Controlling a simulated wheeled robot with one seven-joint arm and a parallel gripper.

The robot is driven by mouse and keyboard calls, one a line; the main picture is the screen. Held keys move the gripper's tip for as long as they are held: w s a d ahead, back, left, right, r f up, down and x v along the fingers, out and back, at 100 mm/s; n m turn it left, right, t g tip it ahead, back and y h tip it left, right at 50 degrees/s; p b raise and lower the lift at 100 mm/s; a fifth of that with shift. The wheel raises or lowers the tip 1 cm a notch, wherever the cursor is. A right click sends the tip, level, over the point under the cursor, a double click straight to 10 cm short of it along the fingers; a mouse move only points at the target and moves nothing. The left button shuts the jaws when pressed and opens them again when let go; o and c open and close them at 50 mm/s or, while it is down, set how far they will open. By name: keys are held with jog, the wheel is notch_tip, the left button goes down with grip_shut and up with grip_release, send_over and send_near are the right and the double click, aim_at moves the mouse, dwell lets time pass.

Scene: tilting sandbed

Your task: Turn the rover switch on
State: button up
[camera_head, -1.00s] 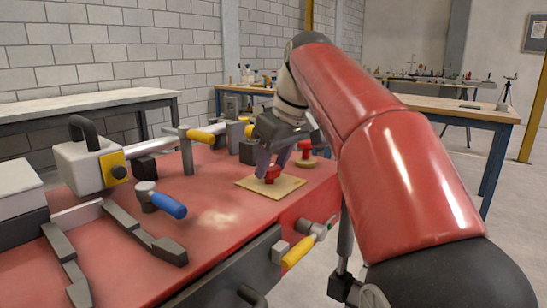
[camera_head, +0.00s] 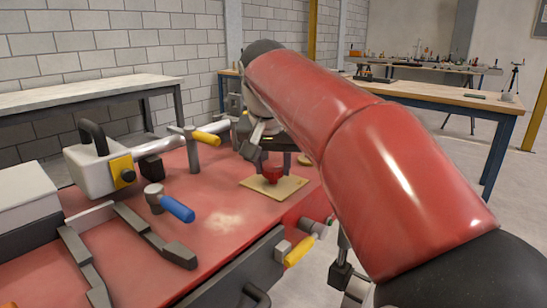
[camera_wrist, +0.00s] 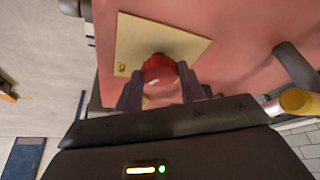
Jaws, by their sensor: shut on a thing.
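A red rotary knob (camera_head: 272,174) stands on a square yellow plate (camera_head: 262,190) on the red table top. In the wrist view the red knob (camera_wrist: 158,72) sits between my two dark fingers, and the yellow plate (camera_wrist: 140,45) lies beneath it. My gripper (camera_wrist: 160,80) is shut on the knob, one finger on each side. In the head view my gripper (camera_head: 270,160) stands over the plate, and my red arm hides part of it. A small light mark shows on the knob in the wrist view.
A beige round base (camera_head: 304,159) lies behind the plate, mostly hidden by my arm. A blue-handled lever (camera_head: 177,208), yellow-handled levers (camera_head: 207,137) (camera_head: 299,250) and a white box with a dark handle (camera_head: 92,166) stand around.

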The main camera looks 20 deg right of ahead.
jog(key=shift+a+m+h, duration=0.1)
jog(key=shift+m+h, duration=0.2)
jog(key=shift+m, duration=0.7)
jog(key=o, duration=1)
jog(key=shift+c, duration=0.2)
jog(key=v, duration=0.7)
jog(key=shift+r, duration=0.4)
jog(key=shift+a, duration=0.1)
